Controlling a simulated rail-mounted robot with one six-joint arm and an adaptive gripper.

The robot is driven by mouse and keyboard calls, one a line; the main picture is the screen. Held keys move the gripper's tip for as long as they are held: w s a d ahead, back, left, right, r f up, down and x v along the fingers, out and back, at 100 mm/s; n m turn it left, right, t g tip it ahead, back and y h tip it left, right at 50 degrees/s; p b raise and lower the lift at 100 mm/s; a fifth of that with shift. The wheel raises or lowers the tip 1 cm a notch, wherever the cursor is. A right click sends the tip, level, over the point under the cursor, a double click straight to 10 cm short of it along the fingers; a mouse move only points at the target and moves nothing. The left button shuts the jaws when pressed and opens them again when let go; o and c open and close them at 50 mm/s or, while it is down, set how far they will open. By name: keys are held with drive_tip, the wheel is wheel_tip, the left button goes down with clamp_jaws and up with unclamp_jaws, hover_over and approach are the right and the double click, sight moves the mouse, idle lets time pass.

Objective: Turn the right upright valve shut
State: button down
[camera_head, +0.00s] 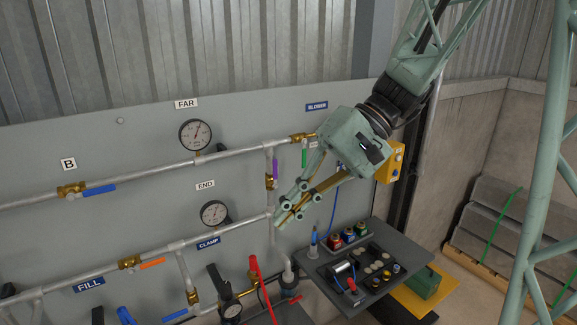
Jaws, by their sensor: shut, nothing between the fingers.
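The right upright valve is a brass body (270,182) on a short vertical pipe between the upper and lower pipe runs. Its purple lever (275,169) points up, in line with the pipe. My gripper (281,219) is shut and empty. In the picture its fingertips are just below and right of this valve, by the lower pipe's right end. They look apart from the lever; whether they touch the pipe, I cannot tell. Another upright valve (192,297), with a blue lever (174,315) pointing left, sits lower left.
Gauges FAR (195,134) and END (214,213) are left of the purple lever. A green lever (304,157) hangs at the upper right. A red lever (262,288) stands below. A grey shelf (322,292) with small parts juts out at lower right.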

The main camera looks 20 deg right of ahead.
drive_tip(key=w+d+f+m+t+y+p, duration=0.2)
drive_tip(key=w+d+t+y, duration=0.1)
drive_tip(key=w+d, duration=0.8)
drive_tip(key=w+d+f+m+t+y+p, duration=0.2)
drive_tip(key=w+d+t, duration=0.4)
drive_tip(key=w+d, duration=0.5)
drive_tip(key=w+f+y+p, duration=0.1)
drive_tip(key=w, duration=0.4)
drive_tip(key=shift+d+f, duration=0.3)
drive_tip(key=shift+d, duration=0.05)
drive_tip(key=shift+w, duration=0.1)
drive_tip(key=p, duration=0.3)
approach(275, 174)
drive_tip(key=w+a+r, duration=0.1)
drive_tip(key=w+a, duration=0.3)
drive_tip(key=shift+w+a+r, duration=0.2)
drive_tip(key=shift+w+r, duration=0.05)
drive_tip(key=shift+w, duration=0.1)
drive_tip(key=shift+b, duration=0.5)
